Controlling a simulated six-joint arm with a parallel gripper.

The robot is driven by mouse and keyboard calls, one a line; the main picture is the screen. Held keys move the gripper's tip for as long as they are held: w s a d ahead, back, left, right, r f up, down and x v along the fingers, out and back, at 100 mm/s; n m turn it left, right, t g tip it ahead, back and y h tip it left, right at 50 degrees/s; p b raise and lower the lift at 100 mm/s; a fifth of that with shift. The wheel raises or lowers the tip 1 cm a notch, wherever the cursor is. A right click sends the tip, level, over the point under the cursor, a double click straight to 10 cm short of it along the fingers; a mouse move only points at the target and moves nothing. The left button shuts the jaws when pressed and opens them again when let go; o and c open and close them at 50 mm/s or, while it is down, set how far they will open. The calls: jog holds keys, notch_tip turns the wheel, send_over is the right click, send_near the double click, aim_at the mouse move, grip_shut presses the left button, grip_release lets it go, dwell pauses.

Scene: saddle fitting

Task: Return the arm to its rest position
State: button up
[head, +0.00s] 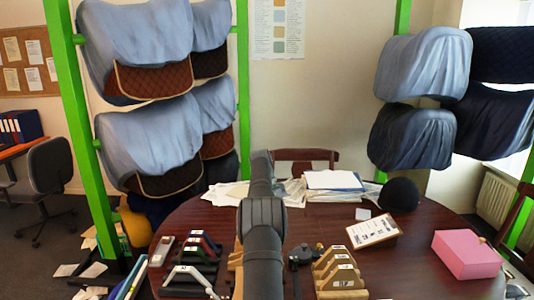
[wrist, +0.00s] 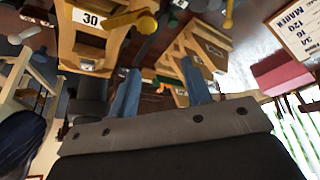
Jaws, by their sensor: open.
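My dark arm (head: 263,225) stands up from the bottom middle of the head view, in front of the round table; my gripper cannot be made out there. In the wrist view my gripper (wrist: 160,70) shows as a grey palm with two blue fingers spread apart. It is open, with nothing held between the fingers. A wooden piece labelled 30 (wrist: 90,19) shows beyond it at upper left, and more wooden stands (wrist: 200,50) show beyond the right finger.
The dark table (head: 420,265) carries wooden stands (head: 340,277), dark and white-sided stands (head: 192,262), a label card (head: 372,231), a pink box (head: 466,254) and a black helmet (head: 399,194). Papers (head: 333,181) lie at its back. Green racks (head: 82,150) with covered saddles flank it.

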jog(key=f, duration=0.1)
jog(key=a+f, duration=0.1)
jog(key=w+a+f, duration=0.1)
jog(key=f, duration=0.1)
jog(key=shift+w, duration=0.1)
jog(key=shift+f, duration=0.75)
